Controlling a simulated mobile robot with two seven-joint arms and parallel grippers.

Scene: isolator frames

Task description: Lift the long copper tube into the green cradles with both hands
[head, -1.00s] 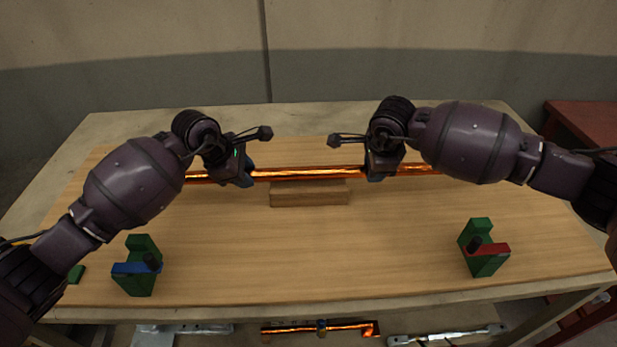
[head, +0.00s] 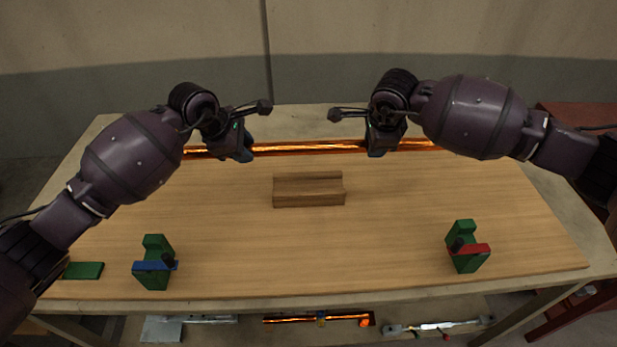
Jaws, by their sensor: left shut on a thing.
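The long copper tube (head: 307,147) runs level from left to right and hangs clear above the grooved wooden block. My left gripper (head: 244,155) is shut on its left part. My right gripper (head: 375,151) is on its right part and appears shut on it, though its fingers are partly hidden. The tube's outer stretches pass behind my arms. Two green cradles stand on the near side of the board, apart from the tube: the left cradle (head: 153,249) with a blue bar (head: 154,266), the right cradle (head: 461,238) with a red bar (head: 470,250).
The grooved wooden block (head: 308,190) sits empty mid-board. A flat green piece (head: 83,271) lies at the near left. The board between block and cradles is clear. A lower shelf holds metal parts and a short copper piece (head: 318,319). A red table (head: 585,130) stands at right.

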